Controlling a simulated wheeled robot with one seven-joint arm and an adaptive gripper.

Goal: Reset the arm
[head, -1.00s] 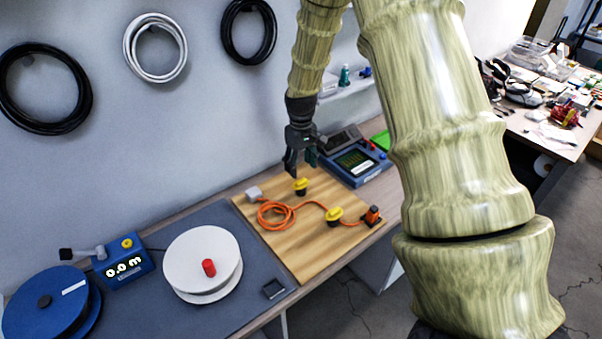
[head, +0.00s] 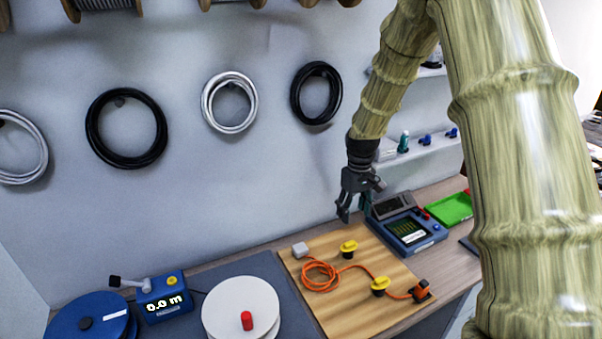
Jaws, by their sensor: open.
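My gripper (head: 354,209) hangs from my arm above the back edge of the wooden board (head: 325,242), fingers pointing down. It is open and holds nothing that I can see. It is in front of the blue tester (head: 418,240) and its dark grey panel, from this view. The board carries a coiled orange cable (head: 318,275) with a grey plug (head: 300,249) at one end and an orange-black connector (head: 421,291) at the other. Two yellow-topped black knobs stand on the board, one at the back (head: 348,247) and one at the front (head: 380,284).
On the left stand a blue reel (head: 85,322), a blue counter reading 0.0 m (head: 163,302) and a white reel (head: 238,305) with a red knob. A green tray (head: 450,209) lies at the right. Coiled cables hang on the wall; a shelf (head: 425,149) is behind my arm.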

